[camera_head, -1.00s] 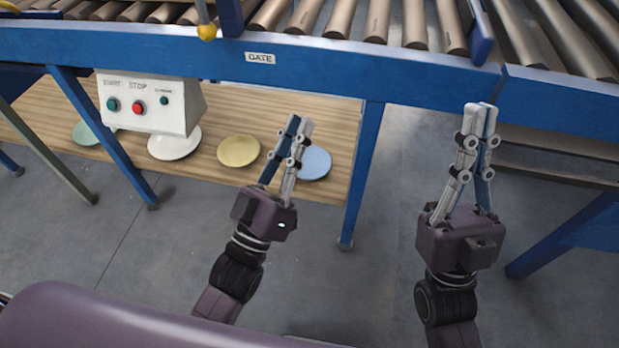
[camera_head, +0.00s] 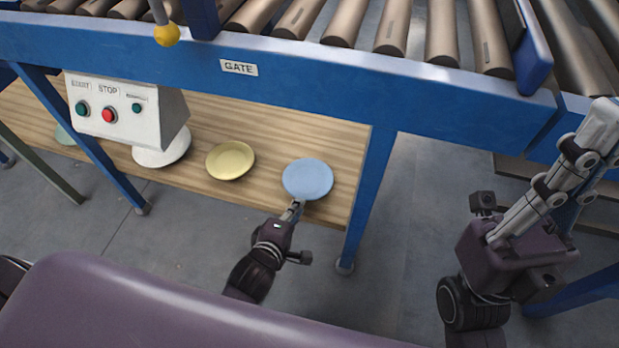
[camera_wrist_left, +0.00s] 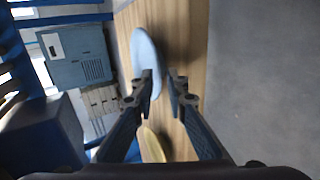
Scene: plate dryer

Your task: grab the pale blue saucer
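The pale blue saucer (camera_head: 308,179) lies near the right end of the wooden shelf (camera_head: 285,129) under the conveyor. My left gripper (camera_head: 293,208) is at the saucer's near edge in the head view. In the left wrist view the saucer (camera_wrist_left: 144,52) shows edge-on, partly behind one finger. The left fingers (camera_wrist_left: 162,82) stand apart with a gap between them. I cannot tell whether they touch the saucer. My right gripper (camera_head: 597,128) is raised at the right, away from the shelf; its fingers overlap in view, so its opening is unclear.
A yellow saucer (camera_head: 230,160) and a white one (camera_head: 163,148) lie left of the blue one, with a pale green one (camera_head: 65,136) farther left. A blue leg (camera_head: 367,190) stands right of the saucer. The blue conveyor beam (camera_head: 300,78) and button box (camera_head: 125,112) are above.

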